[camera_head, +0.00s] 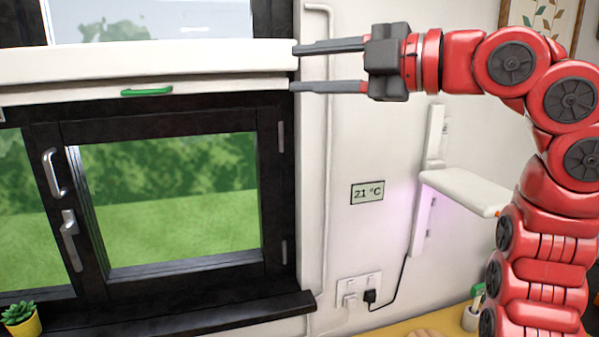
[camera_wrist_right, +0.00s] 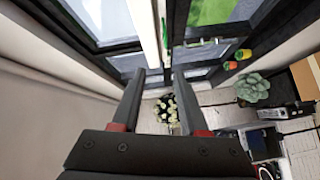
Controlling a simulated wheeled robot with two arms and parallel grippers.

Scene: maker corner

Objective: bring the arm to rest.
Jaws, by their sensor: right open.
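My right arm (camera_head: 568,100) is red and comes in from the right side of the head view. It is raised and bent, with its forearm reaching left at the top. My right gripper (camera_head: 325,66) points left with its two dark fingers apart and nothing between them. Its fingertips are close to the right end of the white blind box at the window; I cannot tell whether they touch it. In the right wrist view the open gripper (camera_wrist_right: 163,88) shows the window and a floor far beyond the fingers. My left gripper is not in view.
A white blind (camera_head: 150,70) with a green handle (camera_head: 147,91) hangs over the dark-framed window (camera_head: 170,190). A white wall lamp (camera_head: 465,190), a thermometer display (camera_head: 367,192) and a socket (camera_head: 358,290) are on the wall. A potted plant (camera_head: 20,316) stands at lower left.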

